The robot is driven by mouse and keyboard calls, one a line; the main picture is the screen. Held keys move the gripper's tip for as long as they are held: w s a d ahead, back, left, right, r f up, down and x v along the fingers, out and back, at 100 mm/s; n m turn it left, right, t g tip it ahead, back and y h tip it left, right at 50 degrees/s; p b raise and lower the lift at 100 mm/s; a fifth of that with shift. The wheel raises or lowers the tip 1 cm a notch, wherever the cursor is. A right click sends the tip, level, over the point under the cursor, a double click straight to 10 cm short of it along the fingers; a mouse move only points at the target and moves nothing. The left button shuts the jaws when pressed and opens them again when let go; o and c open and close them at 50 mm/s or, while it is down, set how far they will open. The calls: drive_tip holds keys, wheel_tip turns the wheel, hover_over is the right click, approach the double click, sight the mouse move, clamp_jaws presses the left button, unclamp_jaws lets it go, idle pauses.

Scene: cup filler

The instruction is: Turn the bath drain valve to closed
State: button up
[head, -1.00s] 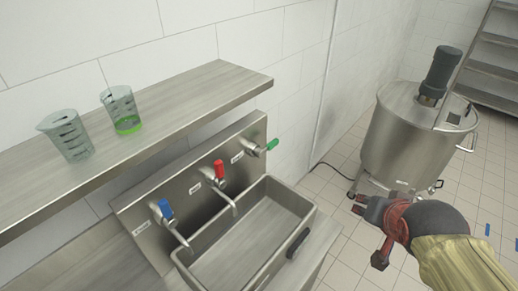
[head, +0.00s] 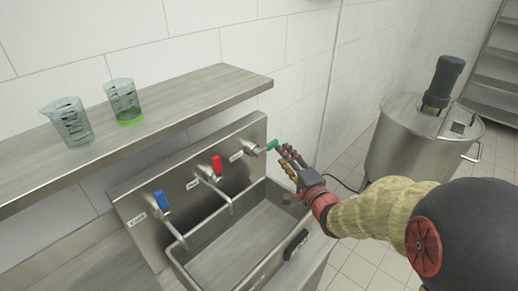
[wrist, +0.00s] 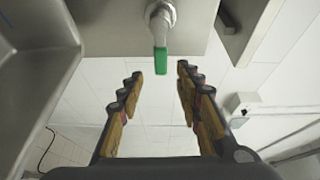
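A valve with a green handle (head: 271,145) sticks out at the right end of the steel back panel (head: 135,190) above the bath (head: 215,262). Its label is too small to read. In the wrist view the green handle (wrist: 161,62) hangs from a metal spout-like body (wrist: 160,18) at top centre. My gripper (head: 287,152) is beside this handle, on its right in the head view. In the wrist view my gripper (wrist: 160,84) is open and empty, with the handle's tip in line with the gap between the fingertips. Contact is not visible.
A red-handled valve (head: 216,164) and a blue-handled valve (head: 161,199) sit further left on the panel. A black part (head: 296,244) is on the bath's front rim. A shelf (head: 190,100) holds two beakers above. A steel tank (head: 405,140) stands right.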

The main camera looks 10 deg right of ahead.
sight(273, 147)
drive_tip(key=shift+a+b+x, duration=0.15)
drive_tip(key=shift+b+x, duration=0.25)
drive_tip(key=shift+x, duration=1.6)
drive_tip(key=shift+a+b+x, duration=0.15)
drive_tip(key=shift+b+x, duration=0.25)
drive_tip(key=shift+x, duration=1.55)
drive_tip(key=shift+c, duration=1)
clamp_jaws()
